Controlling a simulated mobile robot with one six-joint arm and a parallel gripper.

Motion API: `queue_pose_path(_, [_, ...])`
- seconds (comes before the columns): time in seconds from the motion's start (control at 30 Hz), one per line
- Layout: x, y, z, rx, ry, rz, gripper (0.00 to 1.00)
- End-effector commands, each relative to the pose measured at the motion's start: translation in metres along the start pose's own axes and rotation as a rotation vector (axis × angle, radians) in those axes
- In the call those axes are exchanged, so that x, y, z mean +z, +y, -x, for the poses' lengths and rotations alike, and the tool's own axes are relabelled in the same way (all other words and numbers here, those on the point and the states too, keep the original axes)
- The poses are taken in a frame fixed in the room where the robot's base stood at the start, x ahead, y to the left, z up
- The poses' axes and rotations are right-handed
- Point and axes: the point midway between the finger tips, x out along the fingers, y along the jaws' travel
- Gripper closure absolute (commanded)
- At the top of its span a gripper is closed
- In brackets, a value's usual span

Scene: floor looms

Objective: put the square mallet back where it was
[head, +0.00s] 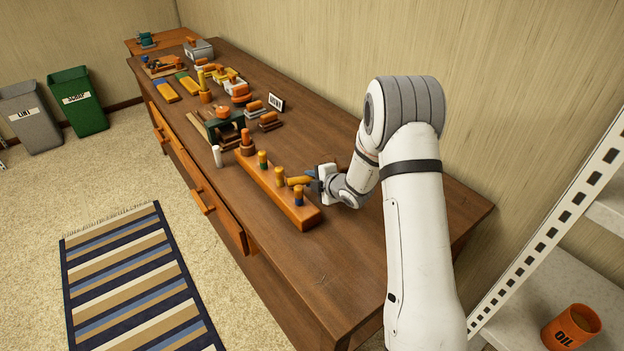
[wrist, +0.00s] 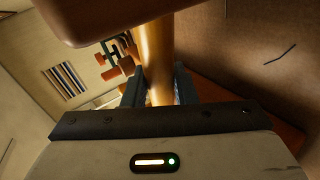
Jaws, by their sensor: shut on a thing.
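My gripper (head: 313,184) is shut on a smooth orange-brown wooden handle, which I take to be the square mallet (head: 298,181). In the wrist view the handle (wrist: 156,55) runs up between the two dark fingers (wrist: 157,88). A brown block at the top edge of that view is cut off, so I cannot tell its full shape. In the head view the held piece lies roughly level over the near part of a long orange wooden rack (head: 304,216).
The rack lies along the front of the brown workbench (head: 370,262). A white cylinder (head: 217,156) stands left of it. Several blocks, tools and a small sign (head: 276,102) crowd the far bench. The near bench end is clear. A wall runs behind; shelving stands at right.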

Motion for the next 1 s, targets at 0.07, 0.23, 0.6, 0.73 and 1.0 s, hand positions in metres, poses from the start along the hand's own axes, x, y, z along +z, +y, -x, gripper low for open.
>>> queue_pose_path(0.07, [0.000,0.001,0.000,0.002,0.000,0.001,1.00])
queue_pose_path(0.23, [0.001,-0.002,-0.001,0.002,-0.001,0.001,1.00])
queue_pose_path(0.6, [0.003,-0.009,-0.004,0.002,-0.001,0.001,1.00])
queue_pose_path(0.73, [0.003,-0.008,-0.004,0.000,-0.001,-0.001,0.65])
queue_pose_path(1.0, [0.003,-0.008,-0.003,0.000,-0.002,-0.001,0.53])
